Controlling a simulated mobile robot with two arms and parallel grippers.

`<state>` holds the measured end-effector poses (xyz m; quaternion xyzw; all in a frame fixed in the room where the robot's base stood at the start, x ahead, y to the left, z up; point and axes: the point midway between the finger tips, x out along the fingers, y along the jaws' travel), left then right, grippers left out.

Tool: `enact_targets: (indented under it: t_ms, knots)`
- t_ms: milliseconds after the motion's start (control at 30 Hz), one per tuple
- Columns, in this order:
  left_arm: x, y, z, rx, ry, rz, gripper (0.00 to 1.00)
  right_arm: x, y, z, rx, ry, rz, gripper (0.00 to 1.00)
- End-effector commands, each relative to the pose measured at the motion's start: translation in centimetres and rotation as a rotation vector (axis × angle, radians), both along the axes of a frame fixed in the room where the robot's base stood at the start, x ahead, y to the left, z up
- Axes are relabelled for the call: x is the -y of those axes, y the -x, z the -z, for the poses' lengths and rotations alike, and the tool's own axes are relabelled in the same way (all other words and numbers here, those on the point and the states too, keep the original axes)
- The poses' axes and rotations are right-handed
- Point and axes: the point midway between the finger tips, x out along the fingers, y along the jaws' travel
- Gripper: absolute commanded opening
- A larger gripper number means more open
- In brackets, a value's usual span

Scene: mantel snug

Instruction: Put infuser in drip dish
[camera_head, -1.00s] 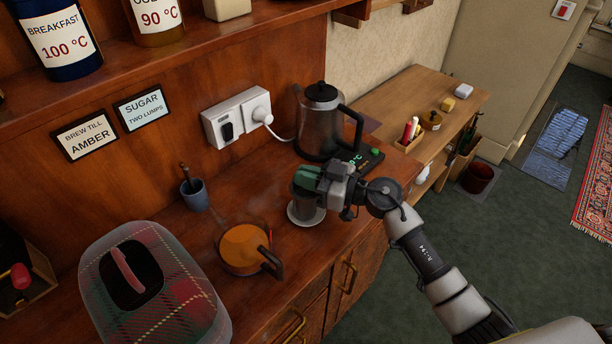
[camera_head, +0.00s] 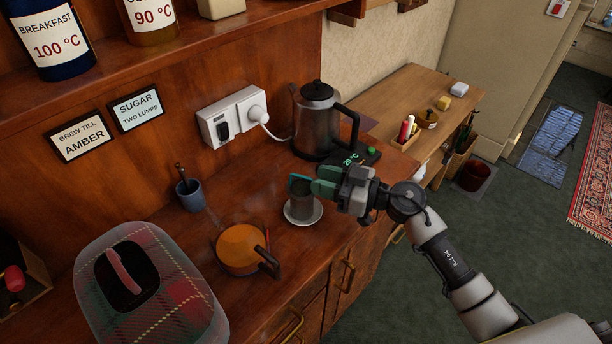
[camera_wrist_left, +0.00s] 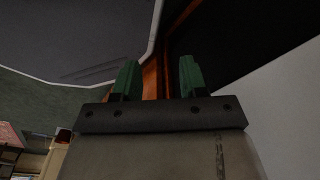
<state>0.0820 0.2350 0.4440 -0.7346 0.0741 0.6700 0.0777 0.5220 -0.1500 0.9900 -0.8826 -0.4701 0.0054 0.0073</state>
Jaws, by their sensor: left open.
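My right gripper (camera_head: 318,181) has green fingertips and is just to the right of the infuser's top.
An orange pot with a dark handle (camera_head: 240,248) stands left of the dish, and a plaid-covered dome (camera_head: 150,290) is at front left. A blue cup (camera_head: 191,196) is behind the pot. A kettle (camera_head: 314,125) stands behind my right gripper.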

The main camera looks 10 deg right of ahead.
Motion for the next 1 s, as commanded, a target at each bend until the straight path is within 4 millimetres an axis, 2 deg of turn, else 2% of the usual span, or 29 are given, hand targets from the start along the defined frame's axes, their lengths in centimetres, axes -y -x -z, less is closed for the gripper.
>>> enact_targets:
  t_ms: [200, 400, 1000]
  knots:
    - [0.0, 0.0, 0.8, 0.000, 0.000, 0.000, 0.43, 3.8, 2.6, 0.2, -0.001, 0.004, -0.001, 0.32]
    - [0.0, 0.0, 1.1, 0.000, 0.000, 0.001, 0.43, 5.6, 3.9, 0.1, -0.001, 0.001, 0.000, 0.32]
    - [0.0, 0.0, 1.0, 0.000, 0.000, 0.000, 0.43, 5.9, 4.0, -0.1, 0.004, -0.004, 0.002, 0.32]
